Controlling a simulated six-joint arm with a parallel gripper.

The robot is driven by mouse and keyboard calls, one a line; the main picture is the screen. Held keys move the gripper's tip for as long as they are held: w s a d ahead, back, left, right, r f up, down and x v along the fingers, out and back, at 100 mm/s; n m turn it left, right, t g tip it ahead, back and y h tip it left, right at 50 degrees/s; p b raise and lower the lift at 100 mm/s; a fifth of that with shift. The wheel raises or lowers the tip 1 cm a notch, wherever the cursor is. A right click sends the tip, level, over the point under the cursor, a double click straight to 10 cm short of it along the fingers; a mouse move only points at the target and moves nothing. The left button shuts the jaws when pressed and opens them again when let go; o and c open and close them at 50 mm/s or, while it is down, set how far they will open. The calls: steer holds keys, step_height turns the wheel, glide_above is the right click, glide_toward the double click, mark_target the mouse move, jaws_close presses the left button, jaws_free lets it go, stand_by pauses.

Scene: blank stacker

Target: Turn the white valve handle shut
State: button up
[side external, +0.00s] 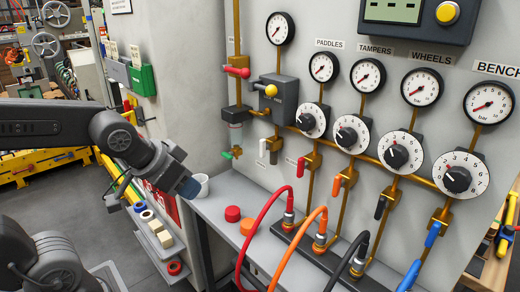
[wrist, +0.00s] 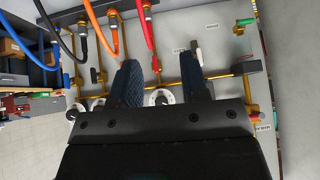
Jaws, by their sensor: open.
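The white valve handle (side external: 262,148) is on the panel in the side view, on the brass pipework below the dark regulator box. In the wrist view, a small white piece (wrist: 200,54) beside the right finger looks like the same handle, partly hidden. My gripper (side external: 190,188) is left of the panel valves, apart from the handle, above the left end of the bench. In the wrist view my gripper (wrist: 162,75) has its two fingers spread, with nothing held between them.
A white cup (side external: 202,184) stands beside my gripper on the grey bench (side external: 215,205). Red and orange caps (side external: 233,213) lie to its right. Gauges and dials (side external: 313,120) cover the panel.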

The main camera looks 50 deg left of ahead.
steer(key=w+a+f+t+y, duration=0.1)
steer(key=w+a+f+t, duration=0.15)
steer(key=w, duration=0.35)
steer(key=w+a+f+t+y, duration=0.1)
steer(key=w+a+t, duration=0.1)
steer(key=w+a, duration=0.3)
steer(key=t+h, duration=0.3)
steer(key=t, duration=0.3)
glide_toward(260, 148)
steer(key=w, duration=1)
steer(key=shift+d+f, duration=0.1)
jaws_close()
